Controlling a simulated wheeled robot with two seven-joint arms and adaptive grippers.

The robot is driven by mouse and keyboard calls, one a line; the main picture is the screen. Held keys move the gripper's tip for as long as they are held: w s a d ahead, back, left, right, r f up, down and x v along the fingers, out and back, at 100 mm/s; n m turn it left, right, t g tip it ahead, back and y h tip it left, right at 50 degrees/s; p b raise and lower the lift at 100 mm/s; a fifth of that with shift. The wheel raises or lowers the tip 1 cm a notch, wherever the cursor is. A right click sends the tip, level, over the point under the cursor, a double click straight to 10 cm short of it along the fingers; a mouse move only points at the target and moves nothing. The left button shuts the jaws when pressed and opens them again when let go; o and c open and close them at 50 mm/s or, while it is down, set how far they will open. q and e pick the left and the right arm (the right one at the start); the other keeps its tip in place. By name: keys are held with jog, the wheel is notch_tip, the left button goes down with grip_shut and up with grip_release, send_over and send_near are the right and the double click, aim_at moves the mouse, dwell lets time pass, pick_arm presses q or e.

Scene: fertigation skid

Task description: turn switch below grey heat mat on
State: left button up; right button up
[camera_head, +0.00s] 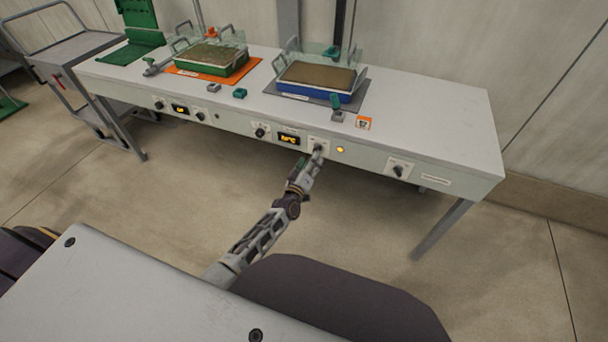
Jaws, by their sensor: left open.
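The grey heat mat (361,105) lies on the white bench and carries a blue tray (318,90) of brown soil. On the bench's front panel below it are a dial (260,132), a lit orange display (289,139) and a switch on a white plate (319,141). A round amber lamp (340,150) to the right of that switch glows. My left gripper (318,150) is open, its fingertips at the switch. The fingers partly hide the switch, so its position and any contact cannot be told. My right gripper is not in view.
An orange mat (247,72) with a green tray lies to the left. Another switch (398,170) sits further right on the panel. Small grey and teal items lie near the bench's front edge. A grey cart (75,50) stands left. The floor before the bench is clear.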

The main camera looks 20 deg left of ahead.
pick_arm(q)
jog(key=s, duration=0.6)
dwell(0.3)
jog(key=shift+s+a, duration=0.1)
dwell(0.5)
jog(key=s+f+m+g+h+p, duration=0.1)
jog(key=s+f+m+g+p, duration=0.75)
jog(key=s+f, duration=1.15)
jog(key=s+a+f+g+p, duration=0.1)
jog(key=s+p, duration=0.3)
jog(key=s, duration=0.7)
jog(key=s+a+f+m+g+y+p, duration=0.1)
jog(key=s+g+p, duration=0.3)
jog(key=s, duration=0.8)
jog(key=s+a+f+m+g+p, duration=0.1)
jog(key=s+p, duration=0.4)
jog(key=s, duration=0.6)
notch_tip(320, 180, down, 3)
jog(key=shift+s+a+r+g+y+p, duration=0.15)
jog(key=shift+a+g+y+p, duration=0.2)
jog(key=shift+a+g, duration=0.75)
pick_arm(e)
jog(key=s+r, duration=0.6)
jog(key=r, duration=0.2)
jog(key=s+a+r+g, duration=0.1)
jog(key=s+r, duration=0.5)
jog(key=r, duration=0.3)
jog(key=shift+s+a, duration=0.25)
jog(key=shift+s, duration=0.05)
